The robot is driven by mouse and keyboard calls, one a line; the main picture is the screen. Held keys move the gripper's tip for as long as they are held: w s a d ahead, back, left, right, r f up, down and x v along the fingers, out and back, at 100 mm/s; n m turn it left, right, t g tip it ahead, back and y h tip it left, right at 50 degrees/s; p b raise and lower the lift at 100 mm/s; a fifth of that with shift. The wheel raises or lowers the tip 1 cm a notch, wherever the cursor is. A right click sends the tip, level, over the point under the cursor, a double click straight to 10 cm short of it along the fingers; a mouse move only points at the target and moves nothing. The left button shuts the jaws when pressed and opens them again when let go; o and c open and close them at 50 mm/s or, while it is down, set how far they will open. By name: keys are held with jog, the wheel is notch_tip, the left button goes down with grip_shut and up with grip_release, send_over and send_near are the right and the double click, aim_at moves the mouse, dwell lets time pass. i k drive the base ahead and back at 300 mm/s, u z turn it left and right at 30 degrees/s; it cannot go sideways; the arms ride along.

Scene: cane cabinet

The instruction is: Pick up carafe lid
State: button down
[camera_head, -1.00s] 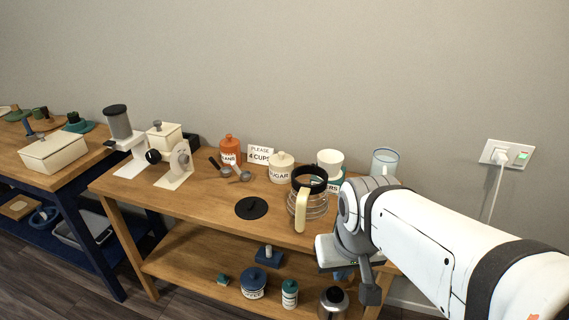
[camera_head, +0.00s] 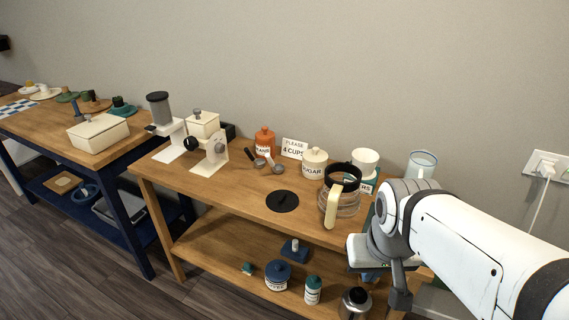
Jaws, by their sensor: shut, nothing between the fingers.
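A flat black round lid with a small raised grip, which looks like the carafe lid (camera_head: 282,201), lies on the wooden table top, left of the glass carafe (camera_head: 345,203). The carafe stands upright with a black collar and a cream handle facing the front. My gripper (camera_head: 399,299) is at the lower right, hanging from my white arm near the table's front right edge. It is shut and empty, apart from the lid and to its right. My wrist hides part of the table's right end.
A sugar jar (camera_head: 314,163), an orange jar (camera_head: 265,141), a "4 cups" sign (camera_head: 294,149) and scoops (camera_head: 269,164) stand behind the lid. The lower shelf holds a blue jar (camera_head: 278,275). Table around the lid's front and left is clear.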

aim_at(279, 201)
jog(key=z, duration=1.85)
jog(key=k, duration=1.3)
jog(key=u, duration=1.3)
jog(key=i, duration=1.65)
jog(key=u, duration=0.05)
